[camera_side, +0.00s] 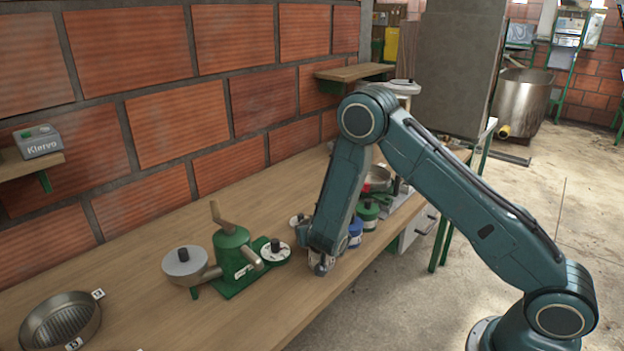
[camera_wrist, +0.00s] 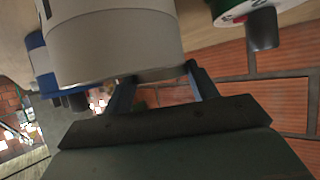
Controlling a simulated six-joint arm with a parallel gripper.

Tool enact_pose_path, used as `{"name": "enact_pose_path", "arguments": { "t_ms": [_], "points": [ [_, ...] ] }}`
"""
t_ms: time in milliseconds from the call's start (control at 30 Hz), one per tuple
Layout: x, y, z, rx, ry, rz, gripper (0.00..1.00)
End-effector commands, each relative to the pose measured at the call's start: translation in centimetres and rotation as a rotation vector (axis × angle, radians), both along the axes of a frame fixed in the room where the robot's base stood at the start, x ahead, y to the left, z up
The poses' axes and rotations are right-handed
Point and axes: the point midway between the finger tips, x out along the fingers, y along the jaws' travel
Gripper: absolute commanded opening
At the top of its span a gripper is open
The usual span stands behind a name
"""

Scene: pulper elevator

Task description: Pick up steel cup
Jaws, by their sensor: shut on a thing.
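The steel cup (camera_wrist: 115,45) is a pale grey cylinder filling the upper left of the wrist view, with its far end cut off by the frame. My gripper (camera_wrist: 160,80) is shut on it, with the two dark fingers at its near end. In the side view my gripper (camera_side: 320,266) points down at the table, right of the green hand mill (camera_side: 232,250). There the cup is mostly hidden behind my gripper. I cannot tell whether it touches the table.
A blue can (camera_side: 355,232) and a green can (camera_side: 368,213) stand close behind my gripper. A white-lidded pot (camera_side: 276,252) is beside the mill, and a grey-lidded pot (camera_side: 184,266) is farther left. A metal pan (camera_side: 60,322) lies at front left. The table (camera_side: 260,315) is clear in front.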

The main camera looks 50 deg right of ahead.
Motion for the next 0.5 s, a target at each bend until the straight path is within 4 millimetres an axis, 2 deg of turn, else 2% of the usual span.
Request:
{"name": "enact_pose_path", "arguments": {
  "t_ms": [267,500],
  "points": [
    [0.0,0.0,3.2,0.001,-0.004,-0.001,0.3],
    [0.0,-0.1,7.1,0.001,-0.006,-0.002,0.3]
  ]
}}
